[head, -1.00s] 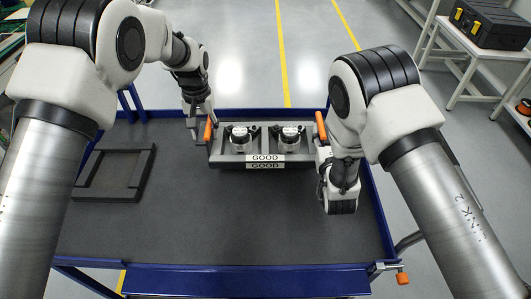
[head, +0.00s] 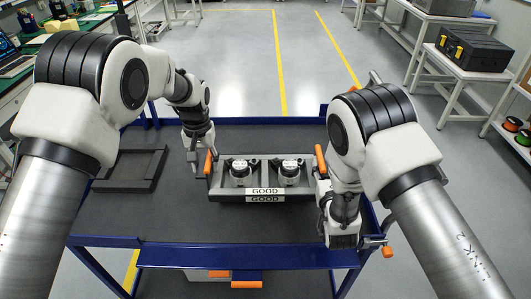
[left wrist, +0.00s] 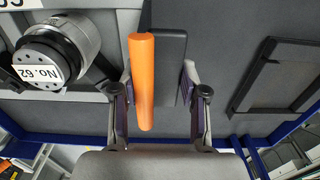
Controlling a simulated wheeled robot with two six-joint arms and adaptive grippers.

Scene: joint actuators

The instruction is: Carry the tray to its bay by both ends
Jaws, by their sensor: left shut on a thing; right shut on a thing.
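The grey tray (head: 219,184) has GOOD labels on its front and an orange handle at each end. It carries two round metal actuators (head: 240,174) (head: 290,173). My left gripper (head: 204,165) is shut at the tray's left handle (head: 209,162), and the orange bar shows between its fingers in the left wrist view (left wrist: 142,85). My right gripper (head: 322,178) is shut at the right handle (head: 320,158); its fingers are partly hidden by its arm. The bay, a low dark frame (head: 126,186), lies empty to the left. Any gap beneath the tray is hard to tell.
The dark cart top (head: 190,225) has a raised blue rim (head: 235,243). Cart surface is clear in front of the tray and between tray and bay. A bench stands at left; a black case (head: 472,48) sits on a table at right.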

